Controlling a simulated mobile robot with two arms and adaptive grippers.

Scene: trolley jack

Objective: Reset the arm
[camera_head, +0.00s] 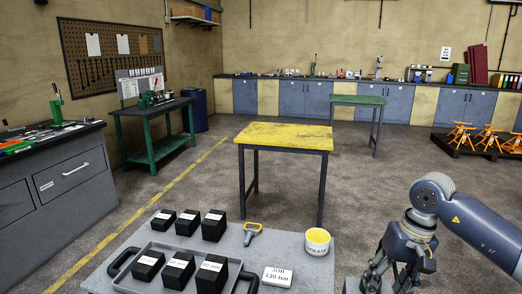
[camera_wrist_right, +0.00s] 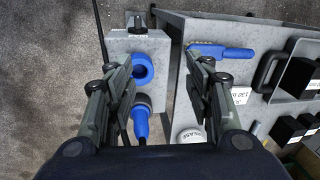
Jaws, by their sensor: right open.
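My right gripper (camera_head: 388,280) is at the lower right of the head view, beside the right edge of the grey table. In the right wrist view its two fingers (camera_wrist_right: 160,72) are spread, with nothing visibly held. My left gripper is not in view.
A yellow-topped table (camera_head: 285,136) stands beyond.

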